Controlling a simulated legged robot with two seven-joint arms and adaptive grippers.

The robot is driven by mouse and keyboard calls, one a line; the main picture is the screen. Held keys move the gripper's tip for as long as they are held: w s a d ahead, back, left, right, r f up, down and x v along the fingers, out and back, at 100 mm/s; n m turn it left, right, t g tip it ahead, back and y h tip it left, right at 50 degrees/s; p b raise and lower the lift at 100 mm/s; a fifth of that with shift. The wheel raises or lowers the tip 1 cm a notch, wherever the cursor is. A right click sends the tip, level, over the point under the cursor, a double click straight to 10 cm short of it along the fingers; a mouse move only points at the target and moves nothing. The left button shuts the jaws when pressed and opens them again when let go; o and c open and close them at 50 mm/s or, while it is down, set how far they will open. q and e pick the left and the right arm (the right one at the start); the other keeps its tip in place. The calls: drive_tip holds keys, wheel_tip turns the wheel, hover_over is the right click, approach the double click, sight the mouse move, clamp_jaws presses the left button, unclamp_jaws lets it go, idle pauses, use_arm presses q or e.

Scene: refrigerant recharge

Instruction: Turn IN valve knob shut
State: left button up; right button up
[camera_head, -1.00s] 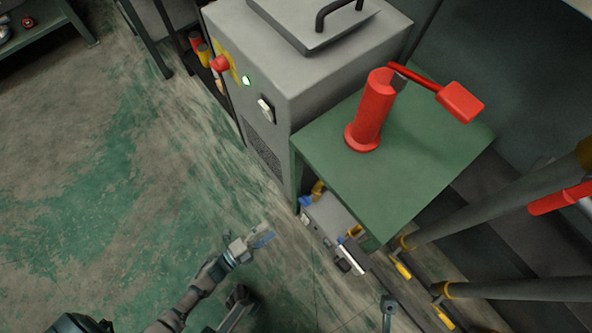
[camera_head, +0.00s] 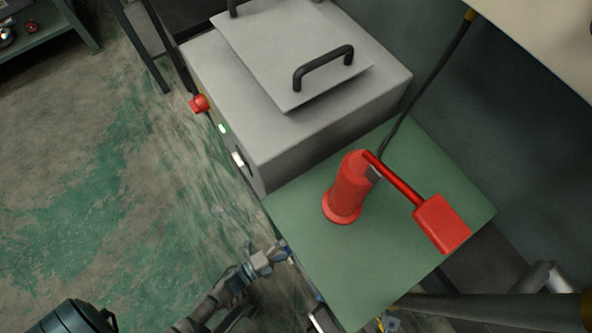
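No knob that I can identify as the IN valve knob shows clearly. The space under the green table (camera_head: 400,170) is mostly hidden by its top. Small blue and yellow parts (camera_head: 388,322) show at the bottom edge, below the table's near edge, too cut off to name. My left gripper (camera_head: 284,252) is low beside the table's left edge, pointing towards it. Its fingers are small and dark here, and I cannot tell whether they are open or touch anything. My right gripper is not in view.
Grey pipes (camera_head: 480,308) cross at lower right. Open floor lies left.

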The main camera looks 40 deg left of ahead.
use_arm(q)
drive_tip(key=shift+w+d, duration=0.1)
drive_tip(key=shift+w, duration=0.1)
